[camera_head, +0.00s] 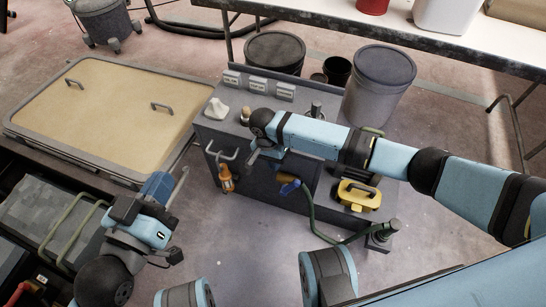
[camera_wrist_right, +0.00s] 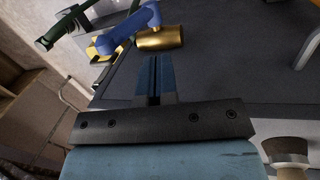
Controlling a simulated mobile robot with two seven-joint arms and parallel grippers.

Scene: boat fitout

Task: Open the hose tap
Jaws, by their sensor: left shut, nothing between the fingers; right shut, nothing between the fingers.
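The hose tap has a blue lever (camera_head: 290,187) on the front of a dark grey cabinet (camera_head: 245,183), with a green hose (camera_head: 310,215) hanging from it. In the right wrist view its brass body (camera_wrist_right: 160,38) and blue lever (camera_wrist_right: 124,32) show just beyond my right fingertips. My right gripper (camera_head: 252,158) is at the cabinet front, left of the tap, shut and empty. In the right wrist view its closed fingers (camera_wrist_right: 153,68) point towards the brass body; I cannot tell whether they touch it. My left gripper (camera_head: 181,180) is shut and empty, left of the cabinet.
An orange bottle-like tool (camera_head: 226,178) hangs on the cabinet front. A yellow case (camera_head: 357,196) is right of the tap. A wooden-handled brush (camera_wrist_right: 288,152) stands on the cabinet top. Grey bins (camera_head: 378,85) stand behind. A tan hatch panel (camera_head: 120,120) lies at left.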

